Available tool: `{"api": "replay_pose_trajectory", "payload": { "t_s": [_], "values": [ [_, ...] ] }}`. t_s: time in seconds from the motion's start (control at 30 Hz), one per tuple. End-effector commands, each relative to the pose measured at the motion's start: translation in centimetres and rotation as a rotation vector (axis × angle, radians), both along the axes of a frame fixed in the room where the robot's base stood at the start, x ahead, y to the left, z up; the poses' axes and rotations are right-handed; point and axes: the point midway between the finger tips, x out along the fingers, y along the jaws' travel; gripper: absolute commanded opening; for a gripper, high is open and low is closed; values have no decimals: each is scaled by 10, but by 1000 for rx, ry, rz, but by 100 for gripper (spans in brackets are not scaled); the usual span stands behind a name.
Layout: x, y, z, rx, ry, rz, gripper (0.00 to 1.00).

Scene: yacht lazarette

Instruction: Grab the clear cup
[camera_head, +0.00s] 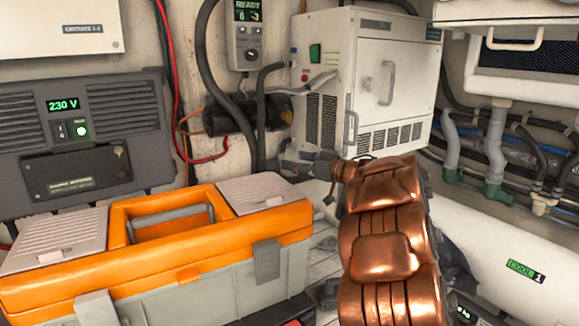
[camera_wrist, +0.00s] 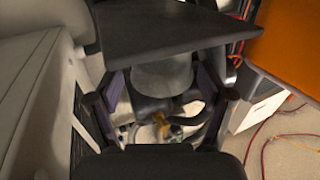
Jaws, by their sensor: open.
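In the wrist view my gripper (camera_wrist: 160,98) is open, with one broad dark finger at the top and the other at the bottom. A pale grey, smooth round shape (camera_wrist: 165,78) shows in the gap, partly covered by the upper finger. It may be the clear cup, but I cannot tell for sure, nor whether a finger touches it. In the head view I make out no clear cup.
An orange and grey toolbox (camera_head: 165,255) stands at the lower left. A white cabinet (camera_head: 365,85) stands behind my arm. A grey power unit (camera_head: 80,140) is on the left wall. Pipes (camera_head: 495,145) run along the right. Hoses and a brass-coloured fitting (camera_wrist: 182,120) lie beyond the fingers.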

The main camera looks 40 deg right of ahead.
Motion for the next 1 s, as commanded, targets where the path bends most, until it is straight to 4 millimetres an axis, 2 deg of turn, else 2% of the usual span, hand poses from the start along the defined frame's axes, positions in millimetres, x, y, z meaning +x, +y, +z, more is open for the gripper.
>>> {"api": "replay_pose_trajectory", "payload": {
  "t_s": [0.33, 0.63, 1.0],
  "values": [
    [39, 14, -5, 1, 3, -2, 80],
    [43, 15, -6, 0, 2, -5, 79],
    [43, 15, -6, 1, 1, -4, 41]
  ]
}}
